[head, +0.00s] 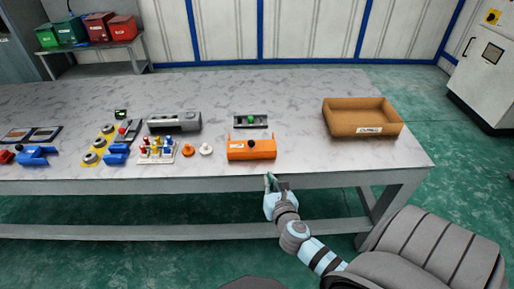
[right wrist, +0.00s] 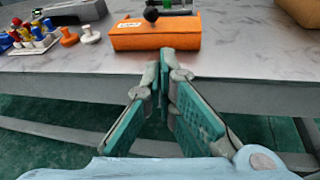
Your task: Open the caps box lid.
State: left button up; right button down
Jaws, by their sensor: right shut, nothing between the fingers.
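The orange box (head: 250,151) stands near the front edge of the table, with a black knob on it and a small white label too small to read. I take it as the caps box; its lid looks closed. It also shows in the right wrist view (right wrist: 155,36), with its black knob (right wrist: 151,14) on top. My right gripper (head: 276,181) is shut and empty, in front of the table edge, below and just right of the box, apart from it. In the right wrist view its fingertips (right wrist: 166,58) come together just before the box front. My left gripper is not in view.
A brown open tray (head: 362,130) stands at the right. An orange and a white knob-like part (head: 206,149) and a rack of coloured pieces (head: 156,150) lie left of the box. A grey tray with a green part (head: 251,120) is behind it. The table (head: 310,158) is clear right of the box.

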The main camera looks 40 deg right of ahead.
notch_tip(320, 180, up, 3)
jog(key=n, duration=0.1)
jog(key=b, duration=0.1)
send_near(253, 145)
jog(key=shift+t, duration=0.3)
jog(key=x, duration=0.2)
jog(key=b+x, duration=0.1)
jog(key=x, duration=0.1)
jog(key=b+x, duration=0.1)
jog(key=x, duration=0.1)
jog(key=shift+d+f, duration=0.2)
jog(key=shift+f, duration=0.2)
jog(key=shift+w+d, duration=0.1)
jog(key=shift+w, duration=0.3)
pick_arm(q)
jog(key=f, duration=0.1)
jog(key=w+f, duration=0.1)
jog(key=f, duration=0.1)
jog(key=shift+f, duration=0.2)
